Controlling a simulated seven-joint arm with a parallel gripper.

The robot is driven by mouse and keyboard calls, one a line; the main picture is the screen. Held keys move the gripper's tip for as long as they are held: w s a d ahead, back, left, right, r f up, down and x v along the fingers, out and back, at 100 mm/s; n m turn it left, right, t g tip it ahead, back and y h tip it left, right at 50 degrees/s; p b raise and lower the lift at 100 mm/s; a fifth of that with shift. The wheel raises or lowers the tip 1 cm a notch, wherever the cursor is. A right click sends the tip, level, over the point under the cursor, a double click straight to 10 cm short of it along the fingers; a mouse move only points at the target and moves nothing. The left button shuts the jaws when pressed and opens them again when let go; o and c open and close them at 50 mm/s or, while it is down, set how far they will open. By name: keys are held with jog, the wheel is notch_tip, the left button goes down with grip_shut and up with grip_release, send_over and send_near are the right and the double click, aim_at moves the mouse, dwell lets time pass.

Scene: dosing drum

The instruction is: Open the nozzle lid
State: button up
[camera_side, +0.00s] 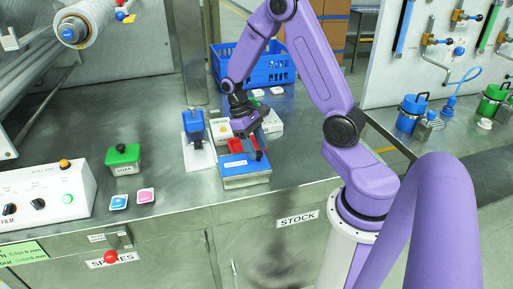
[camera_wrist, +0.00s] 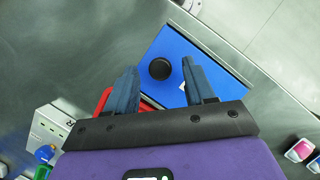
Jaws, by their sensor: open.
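A box with a flat blue lid (camera_side: 243,172) stands on the steel bench in the side view. In the wrist view the blue lid (camera_wrist: 172,45) carries a round black knob (camera_wrist: 160,68); I take this to be the nozzle lid. It looks closed. My gripper (camera_side: 254,148) is over the box, pointing down. In the wrist view my gripper (camera_wrist: 160,72) is open and empty, one finger on each side of the knob. I cannot tell whether the fingers are down at knob height. A red part (camera_side: 236,146) is beside the gripper, partly hidden in the wrist view.
A blue cup (camera_side: 194,122) on a white stand is left of the box. A green-lidded container (camera_side: 123,156) and a control box (camera_side: 45,195) stand further left. A blue crate (camera_side: 262,65) is behind. The bench's front edge is close to the box.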

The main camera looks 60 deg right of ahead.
jog(key=shift+s+f, duration=0.15)
jog(key=shift+f, duration=0.25)
jog(key=shift+c, duration=0.3)
grip_shut()
send_near(222, 168)
jog(key=x, duration=0.4)
jog(key=shift+f, duration=0.4)
jog(key=shift+s, duration=0.1)
jog(key=shift+o, duration=0.3)
grip_release()
jog(key=v, duration=1.7)
jog(key=shift+r, duration=0.2)
